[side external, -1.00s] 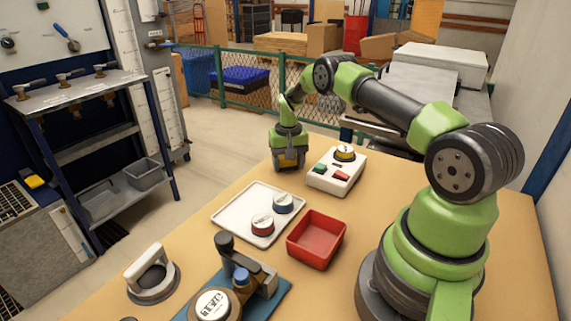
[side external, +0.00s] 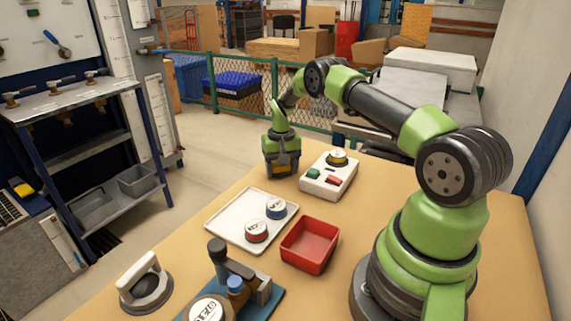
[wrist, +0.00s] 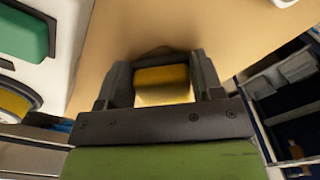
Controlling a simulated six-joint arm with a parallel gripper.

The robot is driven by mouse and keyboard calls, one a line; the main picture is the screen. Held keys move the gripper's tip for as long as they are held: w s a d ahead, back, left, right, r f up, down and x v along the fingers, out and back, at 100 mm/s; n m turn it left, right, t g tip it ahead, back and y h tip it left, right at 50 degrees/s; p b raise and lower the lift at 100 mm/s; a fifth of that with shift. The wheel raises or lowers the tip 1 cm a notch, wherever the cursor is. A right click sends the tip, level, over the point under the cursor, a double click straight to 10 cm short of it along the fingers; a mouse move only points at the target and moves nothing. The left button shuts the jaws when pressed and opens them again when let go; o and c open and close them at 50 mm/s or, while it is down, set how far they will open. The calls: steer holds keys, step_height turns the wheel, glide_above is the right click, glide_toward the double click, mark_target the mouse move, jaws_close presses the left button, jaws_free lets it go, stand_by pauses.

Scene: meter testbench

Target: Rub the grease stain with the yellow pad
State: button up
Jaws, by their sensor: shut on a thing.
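My gripper (side external: 281,171) is at the far left edge of the table, pointing down, left of the white button box. In the wrist view my gripper (wrist: 163,82) is shut on the yellow pad (wrist: 163,92), which sits between the two fingers. A brownish dark patch (wrist: 154,51) shows on the table just beyond the pad; it looks like the grease stain, partly hidden by the pad and fingers. I cannot tell whether the pad touches the table.
The white button box (side external: 318,189) stands close to my gripper. A white tray (side external: 222,223) with two round meters and a red bin (side external: 303,262) are nearer the camera. A blue-based fixture (side external: 262,305) and a handled pad (side external: 146,290) are at the front.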

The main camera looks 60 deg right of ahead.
mark_target(274, 184)
steer(key=shift+a+f, duration=0.1)
steer(key=shift+a, duration=1.85)
steer(key=shift+d, duration=3.65)
steer(key=shift+r, duration=0.25)
steer(key=shift+r, duration=2.9)
steer(key=shift+r, duration=1.5)
